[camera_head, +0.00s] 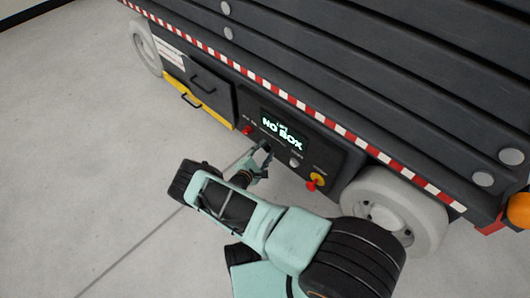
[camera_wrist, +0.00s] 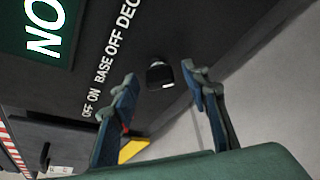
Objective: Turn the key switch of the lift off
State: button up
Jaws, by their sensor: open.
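The lift's control panel (camera_head: 305,155) is dark, on the side of the lift (camera_head: 340,75). In the wrist view, a small dark key switch (camera_wrist: 160,74) with a lighter edge projects from the panel. Labels reading "OFF ON" and "BASE OFF DEC…" run beside it; the last word is cut off. My gripper (camera_wrist: 161,80) is open, with one finger on each side of the switch in the picture; I see no contact. In the head view my gripper (camera_head: 262,158) is close to the panel below the display and largely hides the switch. The switch's exact position cannot be read.
A lit display (camera_head: 282,134) reads "NO BOX". A red knob (camera_head: 247,129) is left of my gripper. A pale button (camera_head: 294,162) and a red-and-yellow stop button (camera_head: 315,182) are to the right. A wheel (camera_head: 390,212) stands farther right. The floor (camera_head: 100,170) is clear.

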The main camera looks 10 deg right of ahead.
grip_shut()
dwell(0.3)
jog(key=n+g, duration=0.1)
jog(key=n, duration=0.2)
jog(key=shift+w+r+g+h, duration=0.1)
jog(key=shift+g+h, duration=0.2)
jog(key=shift+g, duration=0.1)
jog(key=shift+a+n+g+h, duration=0.1)
jog(key=shift+n+g+h, duration=0.55)
jog(key=shift+n, duration=0.85)
jog(key=shift+g, duration=0.25)
grip_release()
